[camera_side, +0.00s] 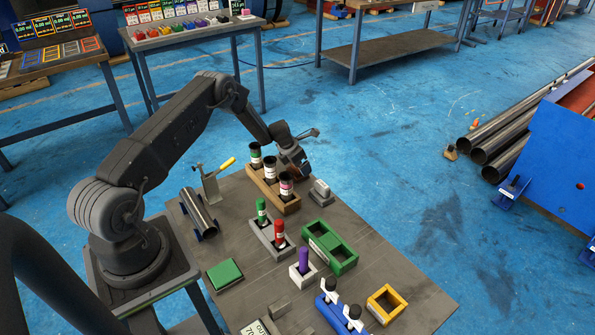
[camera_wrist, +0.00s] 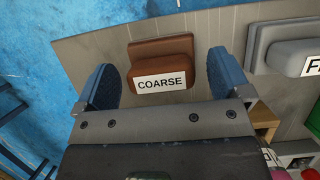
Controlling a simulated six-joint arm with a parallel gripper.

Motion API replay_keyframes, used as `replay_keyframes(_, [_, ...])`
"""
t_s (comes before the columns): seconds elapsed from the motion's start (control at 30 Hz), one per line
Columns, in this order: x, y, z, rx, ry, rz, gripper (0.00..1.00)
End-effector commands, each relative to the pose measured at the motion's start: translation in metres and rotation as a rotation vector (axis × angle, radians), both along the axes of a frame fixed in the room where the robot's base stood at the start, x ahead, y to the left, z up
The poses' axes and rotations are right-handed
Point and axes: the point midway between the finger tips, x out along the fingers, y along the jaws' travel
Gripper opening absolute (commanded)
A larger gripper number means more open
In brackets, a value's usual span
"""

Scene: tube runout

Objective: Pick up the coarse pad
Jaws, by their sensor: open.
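The coarse pad (camera_wrist: 161,66) is a brown block with a wider base and a white label reading COARSE, on the grey table top in the wrist view. My gripper (camera_wrist: 163,80) is open, with one blue finger on the left and one on the right of the pad. Neither finger clearly touches it. In the side view my gripper (camera_side: 303,172) is low at the table's far edge, behind the wooden rack, and mostly hides the pad there.
A grey pad (camera_wrist: 285,45) with a partly cut-off label lies to the right; it also shows in the side view (camera_side: 321,191). A wooden rack (camera_side: 272,190) with dark bottles stands close by. The table edge and blue floor (camera_wrist: 25,60) are left of the pad.

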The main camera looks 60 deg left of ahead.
Motion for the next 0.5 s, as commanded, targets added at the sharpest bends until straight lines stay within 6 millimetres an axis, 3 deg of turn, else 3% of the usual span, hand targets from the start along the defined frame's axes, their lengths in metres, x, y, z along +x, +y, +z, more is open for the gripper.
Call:
replay_keyframes(0.07, [0.0,-0.0001,0.0002,0.0,0.0,0.0,0.96])
replay_keyframes(0.5, [-0.0001,0.0,0.0005,0.0,0.0,0.0,0.54])
